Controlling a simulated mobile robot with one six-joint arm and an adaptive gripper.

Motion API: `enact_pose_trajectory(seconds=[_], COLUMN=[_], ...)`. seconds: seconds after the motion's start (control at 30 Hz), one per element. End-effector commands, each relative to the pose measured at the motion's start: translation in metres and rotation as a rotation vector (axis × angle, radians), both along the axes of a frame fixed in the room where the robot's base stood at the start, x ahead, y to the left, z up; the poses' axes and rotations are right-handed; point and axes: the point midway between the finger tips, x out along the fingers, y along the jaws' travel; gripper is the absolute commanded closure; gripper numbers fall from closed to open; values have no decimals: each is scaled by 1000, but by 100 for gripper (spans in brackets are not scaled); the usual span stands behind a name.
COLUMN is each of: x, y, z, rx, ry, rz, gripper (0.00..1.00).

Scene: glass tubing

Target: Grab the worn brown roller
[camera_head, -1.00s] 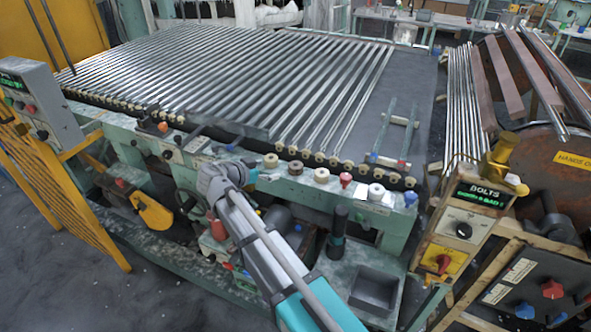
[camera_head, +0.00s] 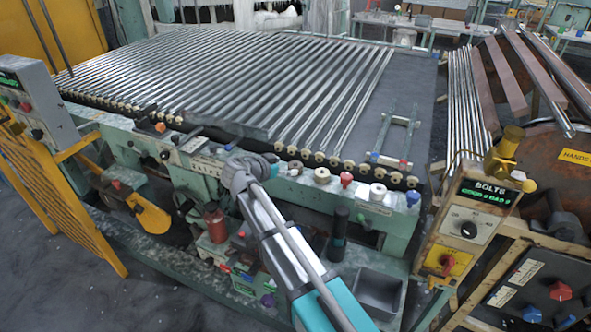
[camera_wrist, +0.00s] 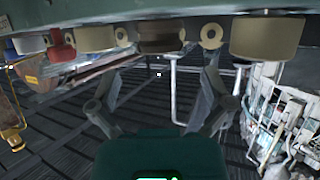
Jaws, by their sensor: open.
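The worn brown roller (camera_wrist: 160,35) hangs at the top middle of the wrist view, dark brown between lighter beige rollers. Nothing is between the fingers. In the head view my gripper (camera_head: 268,163) is at the ledge, just left of the brown roller, and covers part of the ledge there.
A large beige roller (camera_wrist: 267,37) is close by on the right in the wrist view. Glass tubes (camera_head: 230,75) cover the machine's bed.

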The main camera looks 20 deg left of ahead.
Motion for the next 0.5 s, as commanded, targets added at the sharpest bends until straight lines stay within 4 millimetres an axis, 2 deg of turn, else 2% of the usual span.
enact_pose_trajectory(seconds=[0.17,0.5], x=[5,34], y=[-2,-16], z=[-4,-20], rx=[0,0], ry=[0,0], rz=[-1,-1], gripper=[0,0])
